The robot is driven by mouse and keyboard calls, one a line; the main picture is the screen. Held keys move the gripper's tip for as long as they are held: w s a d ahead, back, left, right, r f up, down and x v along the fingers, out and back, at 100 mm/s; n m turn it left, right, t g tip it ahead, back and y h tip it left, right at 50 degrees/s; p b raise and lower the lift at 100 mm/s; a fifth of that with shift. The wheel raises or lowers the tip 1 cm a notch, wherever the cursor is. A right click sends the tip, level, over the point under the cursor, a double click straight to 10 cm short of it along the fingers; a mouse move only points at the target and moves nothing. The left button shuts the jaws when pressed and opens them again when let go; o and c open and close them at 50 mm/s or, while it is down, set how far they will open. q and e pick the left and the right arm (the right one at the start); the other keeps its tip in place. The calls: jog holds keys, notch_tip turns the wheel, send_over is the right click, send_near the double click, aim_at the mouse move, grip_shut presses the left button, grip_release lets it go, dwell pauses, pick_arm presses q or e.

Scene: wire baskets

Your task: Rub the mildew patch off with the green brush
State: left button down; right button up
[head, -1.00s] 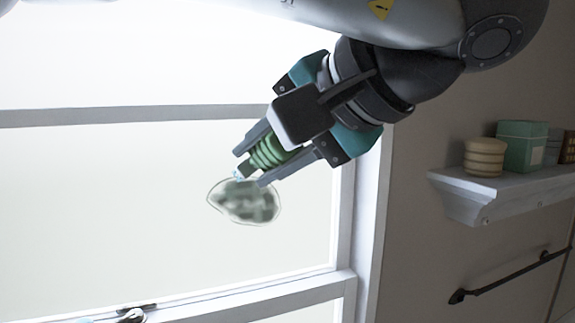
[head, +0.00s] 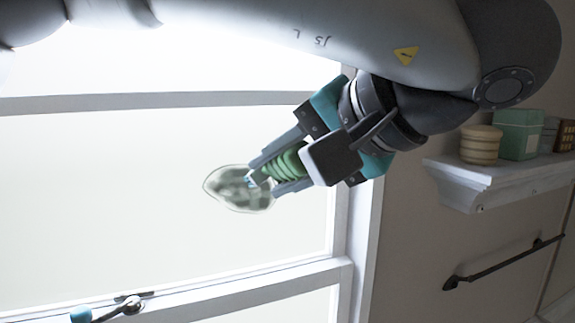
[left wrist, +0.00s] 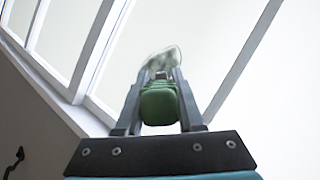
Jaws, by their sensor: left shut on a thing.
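The mildew patch (head: 237,189) is a grey-green oval smear with a thin outline on the window pane in the head view. It also shows in the left wrist view (left wrist: 166,59), just beyond the brush tip. My left gripper (head: 262,180) is shut on the green brush (head: 289,165), whose ribbed handle lies between the fingers. The brush head, pale and bluish, overlaps the patch's right part in the head view; I cannot tell whether it touches the glass. In the left wrist view the green handle (left wrist: 159,103) sits between both fingers. My right gripper is not in view.
The white window frame (head: 340,220) borders the pane at the right and below. A shelf (head: 485,185) with a round stacked jar (head: 480,143) and a green box (head: 519,134) is at the right. A dark rail (head: 505,263) is under it. A window latch (head: 130,305) is at the bottom.

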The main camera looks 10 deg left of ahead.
pick_arm(q)
jog(key=shift+f, duration=0.1)
jog(key=shift+w+d+f, duration=0.3)
jog(key=shift+d+f, duration=0.15)
jog(key=shift+f, duration=0.25)
jog(key=shift+w+d+f, duration=0.3)
jog(key=shift+d+f, duration=0.1)
jog(key=shift+f, duration=0.3)
jog(key=d+f, duration=0.1)
jog(key=w+f, duration=0.1)
jog(key=f, duration=0.1)
jog(key=shift+d, duration=0.35)
jog(key=shift+s+a+r, duration=0.3)
jog(key=shift+a+r, duration=0.15)
jog(key=shift+r, duration=0.35)
jog(key=shift+s+a+r, duration=0.25)
jog(key=shift+a+r, duration=0.2)
jog(key=shift+r, duration=0.4)
